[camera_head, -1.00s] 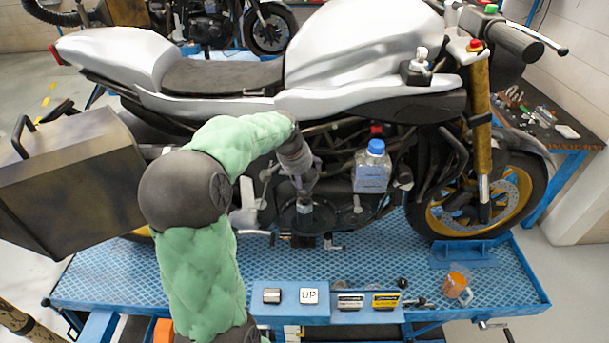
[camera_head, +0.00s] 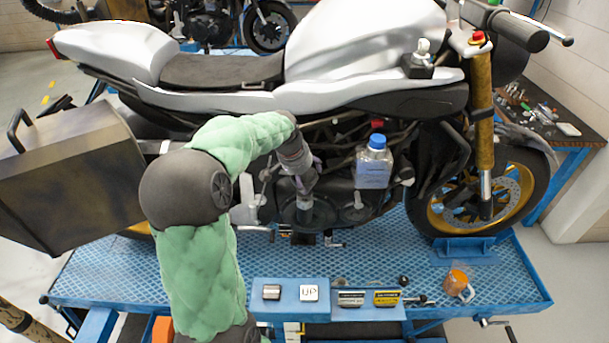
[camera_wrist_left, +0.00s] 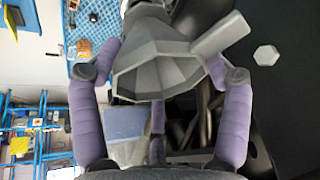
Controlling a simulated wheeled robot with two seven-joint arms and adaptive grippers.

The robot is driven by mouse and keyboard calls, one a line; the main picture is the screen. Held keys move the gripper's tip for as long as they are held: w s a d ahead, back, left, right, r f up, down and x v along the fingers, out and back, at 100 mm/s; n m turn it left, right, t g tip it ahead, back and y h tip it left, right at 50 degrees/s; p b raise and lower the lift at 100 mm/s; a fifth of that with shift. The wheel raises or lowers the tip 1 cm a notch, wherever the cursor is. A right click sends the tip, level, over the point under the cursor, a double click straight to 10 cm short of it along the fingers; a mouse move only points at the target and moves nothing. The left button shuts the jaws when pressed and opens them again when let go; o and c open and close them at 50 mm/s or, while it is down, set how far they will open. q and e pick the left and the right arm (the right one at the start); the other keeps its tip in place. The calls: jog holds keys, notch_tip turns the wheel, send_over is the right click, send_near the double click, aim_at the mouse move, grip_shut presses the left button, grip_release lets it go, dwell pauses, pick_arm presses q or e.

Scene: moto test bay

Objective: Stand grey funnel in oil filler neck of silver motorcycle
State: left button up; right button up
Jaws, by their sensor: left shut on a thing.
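The silver motorcycle (camera_head: 355,45) stands upright on a blue lift, its engine side (camera_head: 345,205) facing me. My left gripper (camera_head: 304,190) reaches down in front of the engine. In the left wrist view my left gripper (camera_wrist_left: 162,68) is shut on the grey funnel (camera_wrist_left: 155,72), with one purple finger on each side. The funnel's wide, faceted mouth faces the wrist camera, and a flat grey tab sticks out to the upper right. Its spout is hidden. I cannot make out the oil filler neck for certain. My right gripper is not in view.
A clear bottle with a blue cap (camera_head: 374,168) is right of my left gripper, before the engine. The blue lift deck (camera_head: 385,240) has bare room. Labelled blocks (camera_head: 310,294) and a jug with orange contents (camera_head: 459,284) are along its front. A dark case (camera_head: 75,175) is at left.

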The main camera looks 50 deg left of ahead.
pick_arm(q)
jog(key=shift+f, duration=0.2)
jog(key=shift+f+b, duration=0.35)
jog(key=shift+b, duration=0.15)
jog(key=shift+f+b, duration=0.4)
jog(key=shift+b, duration=0.05)
dwell(0.5)
jog(key=o, duration=1.1)
jog(key=shift+r, duration=0.1)
